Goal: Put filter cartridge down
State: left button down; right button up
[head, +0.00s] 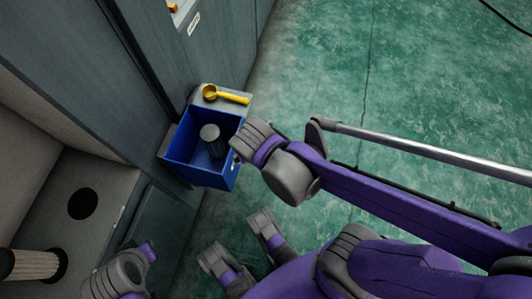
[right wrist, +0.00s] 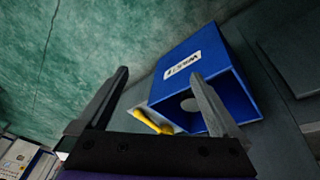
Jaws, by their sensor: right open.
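A dark grey cylindrical cartridge (head: 214,146) stands in the open blue bin (head: 185,172), against no visible gripper. Its pale round end (right wrist: 188,104) shows in the right wrist view. A second, beige pleated cartridge (head: 35,265) with a black end lies at the lower left of the head view, cut off by the picture edge. My right gripper (right wrist: 162,103) is open, with nothing between its fingers, and is close to the bin. In the head view its fingers cannot be made out at the arm's end beside the bin.
A yellow scoop (head: 226,95) lies on a grey surface behind the bin. Grey cabinet walls (head: 85,60) stand on the left, with a recess whose floor has a round dark hole (head: 83,204). The green floor (head: 310,60) to the right of the bin is clear.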

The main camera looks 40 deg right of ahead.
jog(key=s+n+y, duration=0.1)
jog(key=s, duration=0.1)
jog(key=s+n+t+y, duration=0.1)
jog(key=s, duration=0.1)
jog(key=shift+s+d+r, duration=0.1)
jog(key=shift+s, duration=0.1)
